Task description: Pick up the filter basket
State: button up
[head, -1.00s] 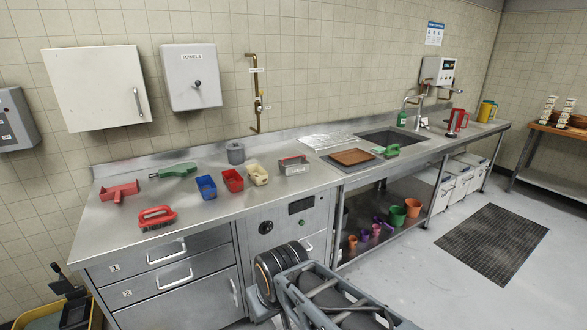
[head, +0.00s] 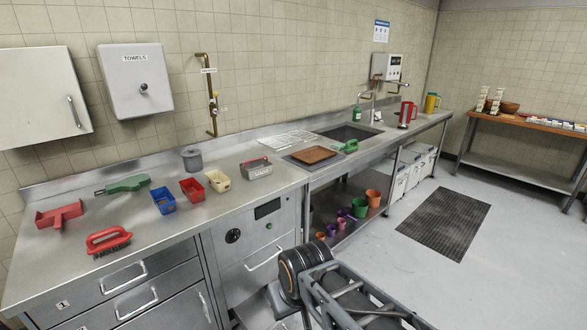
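A grey round tub-like piece (head: 191,158) stands upright on the steel counter (head: 225,210) near the wall. It looks most like the filter basket, but it is small here and I cannot be sure. A metal box-shaped piece with a red-edged handle (head: 256,168) sits to its right on the same counter. Part of my arm shows at the bottom centre, in front of the counter. My gripper's fingers are not in view.
Blue (head: 163,200), red (head: 192,190) and cream (head: 218,181) tubs stand in front of the grey piece. A green-handled tool (head: 123,185), red scoop (head: 60,214) and red brush (head: 107,240) lie left. A sink (head: 348,133) is right; open floor lies beyond.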

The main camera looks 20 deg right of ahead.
aim_at(260, 167)
jog(key=z, duration=1.55)
jog(key=i, duration=3.25)
jog(key=u, duration=4.25)
jog(key=i, duration=0.5)
jog(key=z, duration=0.05)
